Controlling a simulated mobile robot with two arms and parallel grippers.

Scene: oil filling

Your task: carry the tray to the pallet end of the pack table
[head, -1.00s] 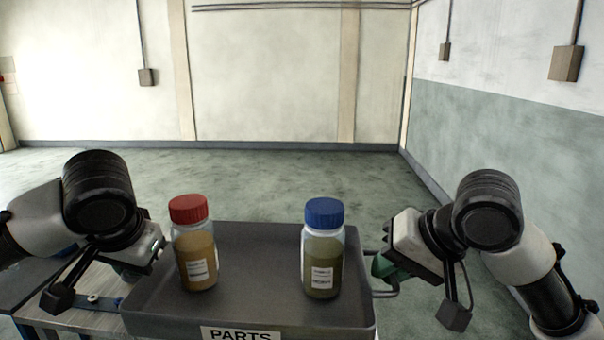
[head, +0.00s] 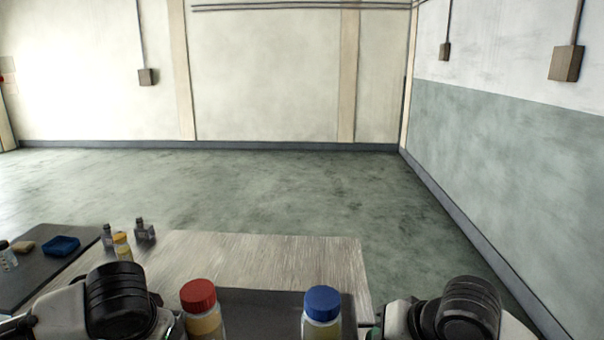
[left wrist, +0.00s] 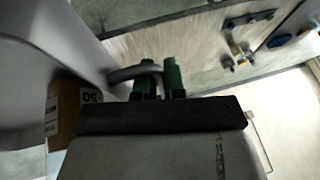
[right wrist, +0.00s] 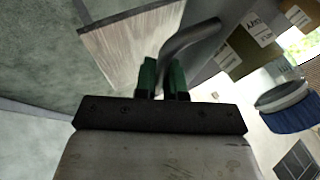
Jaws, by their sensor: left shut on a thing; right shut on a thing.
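The dark grey tray (head: 258,308) is at the bottom of the head view, mostly cut off by the frame. A red-capped bottle (head: 199,300) and a blue-capped bottle (head: 322,308) stand upright on it, left and right. The blue cap also shows in the right wrist view (right wrist: 290,118). My left gripper (left wrist: 158,74) is shut on the tray's grey handle (left wrist: 132,72). My right gripper (right wrist: 163,76) is shut on the handle (right wrist: 195,33) at the other side. The pack table (head: 270,258) lies in front; whether the tray touches it is hidden.
Open floor lies beyond.

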